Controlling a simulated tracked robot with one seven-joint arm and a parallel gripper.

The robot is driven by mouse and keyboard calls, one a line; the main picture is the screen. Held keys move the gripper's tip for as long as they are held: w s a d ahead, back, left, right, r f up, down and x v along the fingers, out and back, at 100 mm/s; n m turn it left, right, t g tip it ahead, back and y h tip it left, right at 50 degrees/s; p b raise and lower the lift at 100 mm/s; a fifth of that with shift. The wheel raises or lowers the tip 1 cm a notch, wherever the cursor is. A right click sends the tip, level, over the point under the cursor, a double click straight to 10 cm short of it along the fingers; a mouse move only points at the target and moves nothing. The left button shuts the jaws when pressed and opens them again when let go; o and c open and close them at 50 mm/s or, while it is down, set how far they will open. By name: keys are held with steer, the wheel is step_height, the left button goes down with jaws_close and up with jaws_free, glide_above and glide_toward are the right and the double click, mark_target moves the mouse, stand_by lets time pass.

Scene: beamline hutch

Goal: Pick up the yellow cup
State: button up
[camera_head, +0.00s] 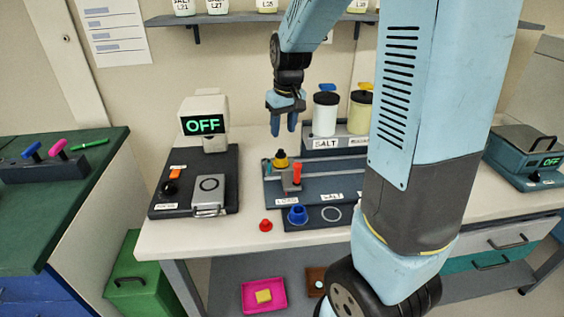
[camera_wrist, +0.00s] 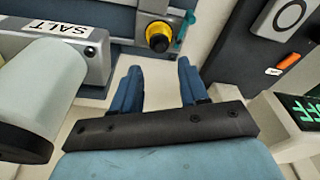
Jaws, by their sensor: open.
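The small yellow cup (camera_head: 280,161) stands at the back left of the dark grey rack on the bench, and its top looks dark. In the wrist view the yellow cup (camera_wrist: 158,37) shows at the top centre, just beyond the fingertips and roughly between them. My gripper (camera_head: 284,129) is open and empty, with its fingers pointing down above the cup. The same open fingers (camera_wrist: 159,66) show in the wrist view, apart from the cup.
The salt block (camera_head: 322,144) with a white jar (camera_head: 325,118) and a yellow jar (camera_head: 360,112) stands close right of my gripper. A red peg (camera_head: 297,171) rises near the cup. A blue cup (camera_head: 298,215) sits in front. A balance reading OFF (camera_head: 203,125) is left.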

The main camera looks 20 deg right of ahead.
mark_target(281, 150)
steer(key=f, duration=0.3)
steer(key=w+f, duration=0.1)
steer(key=f, duration=0.6)
steer(key=shift+w+f, duration=0.3)
steer(key=shift+c, duration=0.2)
steer(key=c, duration=0.7)
steer(key=shift+o, duration=0.2)
steer(key=shift+r, duration=0.15)
